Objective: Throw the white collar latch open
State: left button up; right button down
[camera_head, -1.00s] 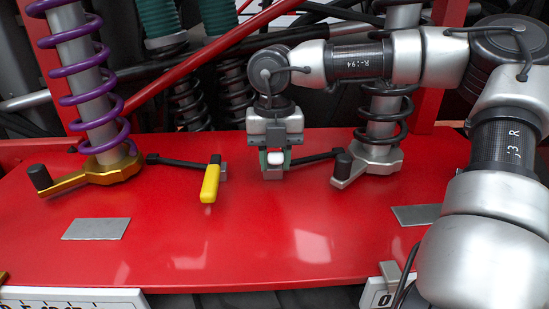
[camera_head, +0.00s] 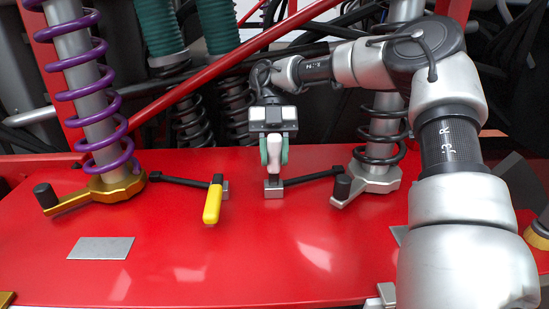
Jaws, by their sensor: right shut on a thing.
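The white collar latch handle (camera_head: 274,154) stands roughly upright between the green fingertips of my right gripper (camera_head: 274,151), which is shut on it. Its grey base block (camera_head: 273,188) sits on the red panel just below. A dark bar (camera_head: 312,177) runs from this block to the silver collar (camera_head: 376,180) around the foot of the right shock with the black spring. Part of the handle is hidden by the fingers. My left gripper is not in view.
A yellow latch handle (camera_head: 212,203) lies toward me left of the white one, beside the gold collar (camera_head: 118,187) under the purple spring (camera_head: 88,95). A red diagonal tube (camera_head: 205,75) passes behind. The front of the red panel (camera_head: 230,265) is mostly clear.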

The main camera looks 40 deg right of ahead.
jog(key=shift+w+d+r, duration=0.15)
jog(key=shift+w, duration=0.05)
dwell(0.3)
jog(key=c, duration=0.8)
grip_release()
jog(key=shift+g+y, duration=0.3)
jog(key=shift+c, duration=0.2)
